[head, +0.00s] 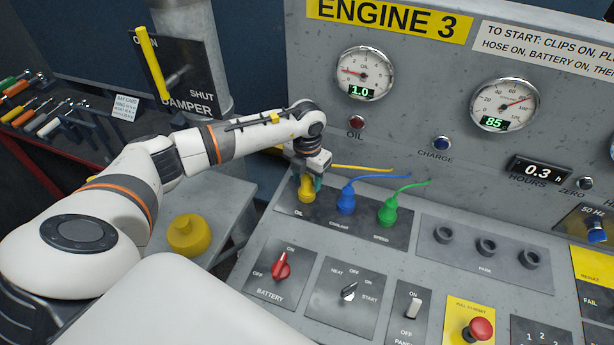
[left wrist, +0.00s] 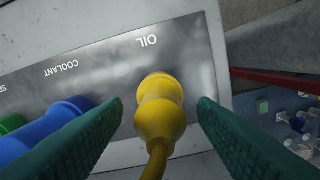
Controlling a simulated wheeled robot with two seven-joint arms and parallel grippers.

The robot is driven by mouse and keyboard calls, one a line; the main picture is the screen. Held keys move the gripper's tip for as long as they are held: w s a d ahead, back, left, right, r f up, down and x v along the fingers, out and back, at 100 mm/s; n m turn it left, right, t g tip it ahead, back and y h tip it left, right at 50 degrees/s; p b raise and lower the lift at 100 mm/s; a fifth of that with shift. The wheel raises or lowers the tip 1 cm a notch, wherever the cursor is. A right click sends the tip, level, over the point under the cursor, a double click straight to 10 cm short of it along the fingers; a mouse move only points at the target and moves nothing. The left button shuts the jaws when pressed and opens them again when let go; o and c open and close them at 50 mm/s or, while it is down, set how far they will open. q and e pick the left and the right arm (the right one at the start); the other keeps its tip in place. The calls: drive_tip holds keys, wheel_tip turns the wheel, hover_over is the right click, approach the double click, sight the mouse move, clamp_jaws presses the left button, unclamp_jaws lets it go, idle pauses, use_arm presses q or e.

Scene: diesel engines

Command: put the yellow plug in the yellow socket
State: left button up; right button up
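The yellow plug (head: 307,190) stands at the OIL place on the dark connector plate, with its yellow cable trailing right. In the left wrist view the yellow plug (left wrist: 160,108) is beside the OIL label. No separate yellow socket shows; the plug's foot is hidden, so I cannot tell how it sits. My left gripper (head: 312,180) is at the plug. In the left wrist view its teal fingers (left wrist: 161,103) are open, one on each side of the plug, with visible gaps. My right gripper is not in view.
A blue plug (head: 346,202) at COOLANT and a green plug (head: 388,212) at SPEED stand close by on the right. Empty PARK sockets (head: 486,246) are further right. Battery (head: 281,267) and start switches lie in front. A yellow knob-like thing (head: 188,236) stands at left.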

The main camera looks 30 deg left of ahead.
use_arm(q)
drive_tip(key=shift+r, duration=0.5)
wheel_tip(320, 180, up, 11)
drive_tip(key=b, duration=0.3)
idle(0.5)
